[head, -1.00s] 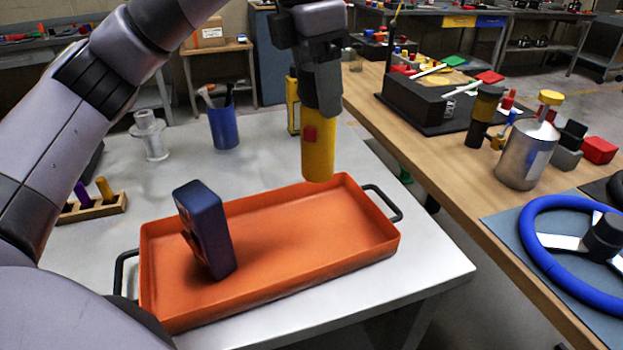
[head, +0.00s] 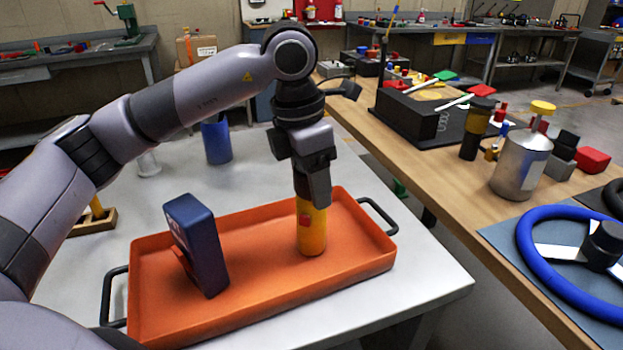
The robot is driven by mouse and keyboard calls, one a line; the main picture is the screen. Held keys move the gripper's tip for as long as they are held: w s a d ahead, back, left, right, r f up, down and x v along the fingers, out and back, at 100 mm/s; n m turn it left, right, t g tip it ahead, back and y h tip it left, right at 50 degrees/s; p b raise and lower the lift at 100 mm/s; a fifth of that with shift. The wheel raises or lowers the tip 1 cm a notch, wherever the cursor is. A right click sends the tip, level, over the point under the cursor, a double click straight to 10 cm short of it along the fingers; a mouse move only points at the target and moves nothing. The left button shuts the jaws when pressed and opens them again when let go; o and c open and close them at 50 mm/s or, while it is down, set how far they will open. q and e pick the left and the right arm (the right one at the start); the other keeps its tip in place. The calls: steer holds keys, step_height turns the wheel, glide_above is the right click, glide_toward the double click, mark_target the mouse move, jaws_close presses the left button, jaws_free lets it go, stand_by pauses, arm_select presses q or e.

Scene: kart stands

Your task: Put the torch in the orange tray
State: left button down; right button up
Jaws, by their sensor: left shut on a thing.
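The torch (head: 312,236) is a yellow cylinder with a red button. It stands upright inside the right half of the orange tray (head: 262,301), its lower end at or very near the tray floor. My left gripper (head: 313,200) points down and is shut on the torch's upper part, hiding its top. The orange tray has black handles at both ends and lies on a light grey table. My right gripper does not show.
A dark blue block-shaped device (head: 197,246) stands in the tray's left part. A blue cup (head: 216,142) is behind the tray. On the wooden bench at right are a metal can (head: 521,166) and a blue steering wheel (head: 548,262).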

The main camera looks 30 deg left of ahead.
arm_select(q)
steer(key=shift+f, duration=0.15)
steer(key=shift+c, duration=1.6)
jaws_free()
steer(key=shift+r, duration=0.3)
steer(key=r, duration=0.3)
steer(key=s+r, duration=0.1)
steer(key=r, duration=0.3)
steer(key=a+r+p, duration=0.1)
steer(key=r, duration=0.3)
steer(key=shift+s+r, duration=0.15)
steer(key=shift+r, duration=0.2)
